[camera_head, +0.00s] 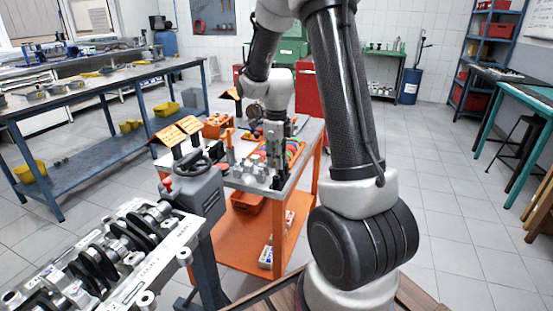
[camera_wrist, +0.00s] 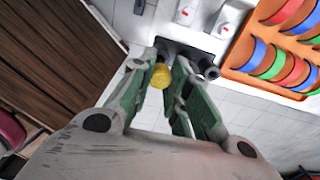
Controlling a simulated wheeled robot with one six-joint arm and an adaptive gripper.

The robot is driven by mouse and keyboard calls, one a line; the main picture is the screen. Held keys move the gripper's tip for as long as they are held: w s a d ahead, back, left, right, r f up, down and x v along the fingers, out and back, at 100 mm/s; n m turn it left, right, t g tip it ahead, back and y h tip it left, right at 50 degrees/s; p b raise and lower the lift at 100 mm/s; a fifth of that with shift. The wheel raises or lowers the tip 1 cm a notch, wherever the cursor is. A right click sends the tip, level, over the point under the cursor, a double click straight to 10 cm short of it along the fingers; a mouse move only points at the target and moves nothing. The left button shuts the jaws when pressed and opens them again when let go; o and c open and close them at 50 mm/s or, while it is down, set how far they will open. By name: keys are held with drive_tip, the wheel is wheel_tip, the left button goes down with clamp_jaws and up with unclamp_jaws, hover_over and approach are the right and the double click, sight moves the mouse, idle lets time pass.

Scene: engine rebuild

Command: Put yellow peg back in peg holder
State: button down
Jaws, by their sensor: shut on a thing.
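The yellow peg (camera_wrist: 160,76) shows as a small round yellow end between the green-lined fingers of my gripper (camera_wrist: 170,62) in the wrist view. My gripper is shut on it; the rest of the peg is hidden. An orange rack (camera_wrist: 240,62) with red, blue and green round-edged pieces lies to the upper right of my fingers, apart from them. I cannot tell whether this rack is the peg holder. In the head view my gripper (camera_head: 276,165) is over the orange cart, in front of the coloured pieces; the peg cannot be made out there.
Grey metal parts (camera_head: 252,172) stand on the cart top (camera_head: 232,182) close to my gripper. Dark round ends (camera_wrist: 207,70) lie just beyond the fingers. An engine block with a crankshaft (camera_head: 130,240) is at the front left. A workbench (camera_head: 95,80) stands further left.

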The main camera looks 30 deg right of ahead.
sight(276, 176)
drive_tip(key=shift+f, duration=2.05)
idle(0.9)
drive_tip(key=c, duration=1.6)
unclamp_jaws()
drive_tip(key=shift+r, duration=0.2)
drive_tip(key=shift+r, duration=1.25)
drive_tip(key=o, duration=0.6)
drive_tip(key=shift+c, duration=0.2)
drive_tip(key=shift+r, duration=0.1)
